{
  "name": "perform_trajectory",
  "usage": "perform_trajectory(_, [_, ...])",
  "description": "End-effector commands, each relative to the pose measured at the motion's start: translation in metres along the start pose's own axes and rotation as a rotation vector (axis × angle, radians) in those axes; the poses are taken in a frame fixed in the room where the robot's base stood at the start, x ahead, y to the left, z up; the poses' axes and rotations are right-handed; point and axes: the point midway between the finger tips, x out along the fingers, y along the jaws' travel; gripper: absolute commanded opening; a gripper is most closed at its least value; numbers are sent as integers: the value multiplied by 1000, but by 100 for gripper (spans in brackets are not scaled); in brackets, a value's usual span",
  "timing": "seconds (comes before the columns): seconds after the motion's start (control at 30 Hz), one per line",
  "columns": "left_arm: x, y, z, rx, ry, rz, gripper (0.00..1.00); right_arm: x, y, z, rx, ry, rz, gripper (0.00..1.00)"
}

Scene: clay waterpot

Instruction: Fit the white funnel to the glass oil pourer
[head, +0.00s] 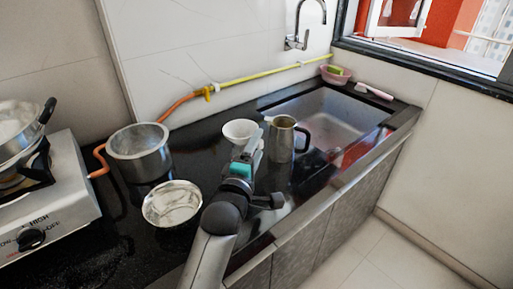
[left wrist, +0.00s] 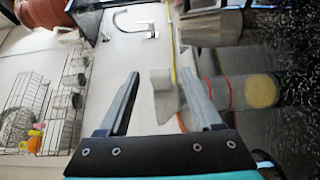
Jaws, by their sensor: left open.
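The white funnel (head: 240,131) shows in the head view with its wide mouth up, just beyond my left gripper (head: 245,154). In the left wrist view the pale funnel (left wrist: 168,100) appears between the two spread fingers of my left gripper (left wrist: 170,97). The fingers are open; I cannot tell whether they touch it. The clear glass oil pourer (left wrist: 240,92), with yellow at its base, lies in line with the funnel, on its counter side. A finger hides part of the space between them, so I cannot tell whether they touch. In the head view the pourer is mostly hidden. My right gripper is not in view.
A metal pitcher (head: 281,140) stands close to the right of my left gripper. A steel bowl (head: 172,204) and a steel pot (head: 139,160) stand to the left. The stove (head: 45,195) is at far left, the sink (head: 325,115) at right.

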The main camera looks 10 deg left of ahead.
Motion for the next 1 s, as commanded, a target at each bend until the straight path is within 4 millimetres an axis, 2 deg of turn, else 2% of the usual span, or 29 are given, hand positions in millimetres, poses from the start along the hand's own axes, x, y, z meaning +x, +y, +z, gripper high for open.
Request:
perform_trajectory(0.3, [-2, 0, 0, 0, 0, -2, 66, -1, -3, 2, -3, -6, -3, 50])
perform_trajectory(0.73, [-69, 0, 0, -1, 0, -3, 66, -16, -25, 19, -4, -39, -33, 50])
perform_trajectory(1.0, [-112, 0, 0, 0, 0, -4, 66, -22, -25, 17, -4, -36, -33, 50])
